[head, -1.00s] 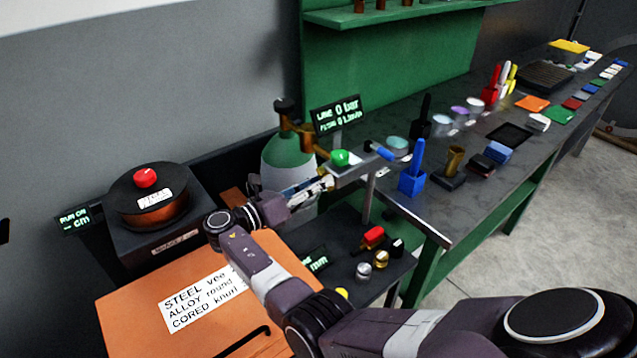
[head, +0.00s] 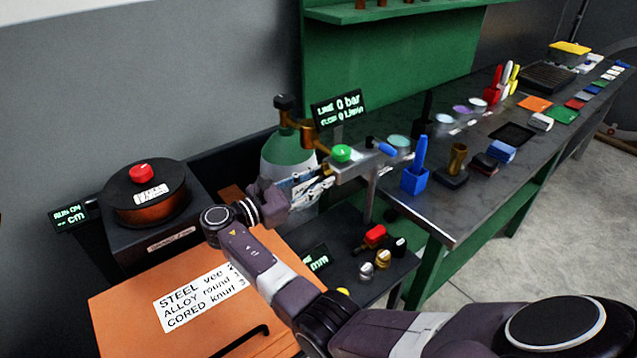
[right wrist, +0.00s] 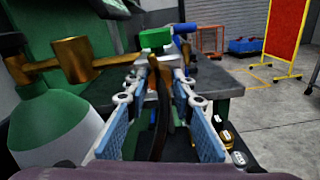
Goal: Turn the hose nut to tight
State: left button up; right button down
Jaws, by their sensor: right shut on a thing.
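My right gripper (head: 322,186) reaches in below the green knob (head: 341,153), beside the green and white gas cylinder (head: 285,160). In the right wrist view its blue-padded fingers (right wrist: 157,77) converge on a narrow brownish piece, which I take to be the hose nut (right wrist: 153,82). A dark hose (right wrist: 160,145) runs back between the fingers. The nut is mostly hidden by the fingers, and its turn angle cannot be read. The brass regulator (head: 308,134) sits on the cylinder; it also shows in the right wrist view (right wrist: 75,60). My left gripper is not in view.
A display (head: 338,109) reads 0 bar. The grey bench (head: 460,205) holds a blue holder (head: 414,180) and several small items. An orange board (head: 125,310) with a label lies in front, near a wire spool (head: 150,205). Loose knobs lie on the dark lower shelf.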

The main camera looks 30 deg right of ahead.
jog(key=shift+m+b, duration=0.45)
jog(key=shift+m, duration=0.65)
jog(key=c, duration=1.7)
grip_release()
jog(key=shift+d, duration=0.15)
jog(key=shift+o, duration=0.2)
jog(key=a, duration=1.2)
jog(key=shift+s, duration=0.45)
